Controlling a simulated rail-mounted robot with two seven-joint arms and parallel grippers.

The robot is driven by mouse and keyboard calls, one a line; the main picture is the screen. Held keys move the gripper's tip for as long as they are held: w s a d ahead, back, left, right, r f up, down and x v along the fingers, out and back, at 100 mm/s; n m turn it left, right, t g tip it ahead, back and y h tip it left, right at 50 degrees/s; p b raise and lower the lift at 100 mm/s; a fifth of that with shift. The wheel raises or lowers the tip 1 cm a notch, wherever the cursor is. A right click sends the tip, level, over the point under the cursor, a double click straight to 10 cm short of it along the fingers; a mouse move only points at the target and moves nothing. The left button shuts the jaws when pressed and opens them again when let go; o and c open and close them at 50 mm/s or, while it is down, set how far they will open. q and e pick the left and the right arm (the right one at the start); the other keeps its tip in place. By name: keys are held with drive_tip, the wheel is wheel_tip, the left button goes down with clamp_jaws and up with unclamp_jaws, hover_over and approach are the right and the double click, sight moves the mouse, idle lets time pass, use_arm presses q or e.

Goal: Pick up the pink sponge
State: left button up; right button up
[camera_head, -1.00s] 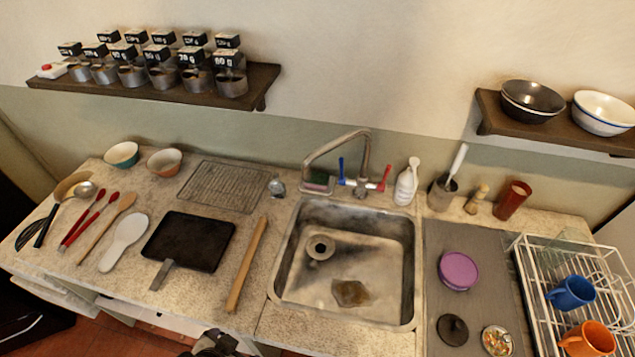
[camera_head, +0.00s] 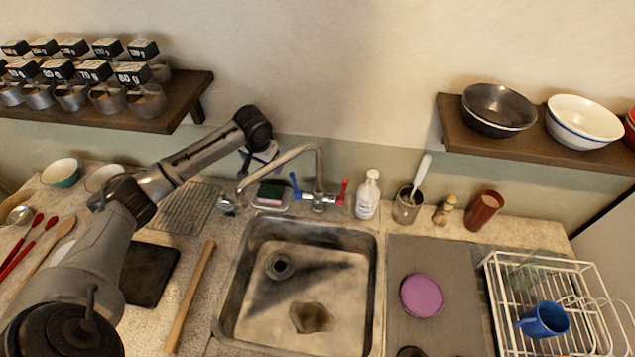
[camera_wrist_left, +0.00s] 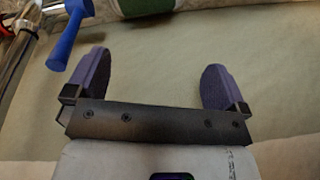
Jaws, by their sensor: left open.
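The pink sponge (camera_head: 268,201), with a dark green top layer, sits in a small dish behind the sink, left of the tap. My left gripper (camera_head: 262,157) is near the wall, above and behind the sponge in the head view. In the left wrist view, its two purple fingers (camera_wrist_left: 154,62) are spread apart with nothing between them. A green and pale thing, apparently the sponge in its dish (camera_wrist_left: 148,6), is cut off at the top edge there, beyond the fingertips. My right gripper is not in view.
The tap (camera_head: 318,175) with blue and red handles stands close right of the sponge; its blue handle (camera_wrist_left: 68,35) shows in the left wrist view. A white bottle (camera_head: 368,196) is farther right. The shelf (camera_head: 175,105) with tins is at left.

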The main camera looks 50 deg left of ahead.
use_arm(q)
drive_tip(key=d+n+h, duration=0.1)
drive_tip(key=n, duration=0.2)
hover_over(271, 192)
wheel_tip(271, 192, down, 8)
drive_tip(key=shift+s+d+f+b, duration=0.1)
drive_tip(key=shift+s+b, duration=0.05)
drive_tip(key=shift+b, duration=0.3)
drive_tip(key=shift+f, duration=0.45)
drive_tip(key=shift+w+f+b, duration=0.2)
drive_tip(key=shift+f+b, duration=0.2)
drive_tip(key=shift+f, duration=2.25)
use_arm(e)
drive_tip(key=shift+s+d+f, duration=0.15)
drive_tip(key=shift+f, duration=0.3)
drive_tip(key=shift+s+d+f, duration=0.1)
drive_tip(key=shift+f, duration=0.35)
